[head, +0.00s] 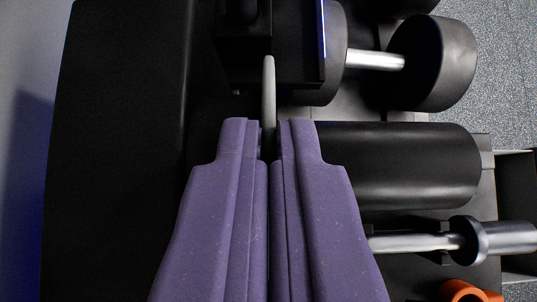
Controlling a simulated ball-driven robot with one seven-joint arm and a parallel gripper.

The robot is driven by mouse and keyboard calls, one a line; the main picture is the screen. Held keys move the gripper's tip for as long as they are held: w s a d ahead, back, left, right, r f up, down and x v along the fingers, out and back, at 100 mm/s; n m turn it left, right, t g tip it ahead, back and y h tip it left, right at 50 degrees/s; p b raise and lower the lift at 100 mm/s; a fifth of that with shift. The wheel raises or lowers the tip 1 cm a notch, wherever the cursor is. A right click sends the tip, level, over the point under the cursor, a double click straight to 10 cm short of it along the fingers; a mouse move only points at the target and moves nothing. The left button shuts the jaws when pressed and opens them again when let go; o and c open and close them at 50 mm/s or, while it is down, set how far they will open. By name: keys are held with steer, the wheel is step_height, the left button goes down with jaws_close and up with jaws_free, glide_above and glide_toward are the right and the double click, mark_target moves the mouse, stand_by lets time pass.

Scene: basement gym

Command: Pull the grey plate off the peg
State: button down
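The grey plate (268,82) is seen edge-on as a thin upright strip near the upper middle of the head view. My purple gripper (269,140) has its two fingertips on either side of the plate's near part, close against both faces, and looks shut on it. The plate's far part sticks out beyond the fingertips, alongside a dark block. The peg cannot be made out; the plate, the fingers and dark parts around them hide it, so I cannot tell whether the plate is still on it.
A black padded bench or box (120,150) fills the left. On the right are a dumbbell (375,60), a black roller (400,165), a chrome bar (415,243) and an orange item (468,292). Dark blocks (243,45) stand just beyond the plate. Speckled floor (505,80) shows at far right.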

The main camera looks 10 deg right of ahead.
steer(key=s+d+b, duration=0.3)
steer(key=d+b, duration=0.2)
steer(key=d, duration=1.2)
steer(key=shift+s+d, duration=0.2)
steer(key=shift+d, duration=0.15)
steer(key=shift+r, duration=0.1)
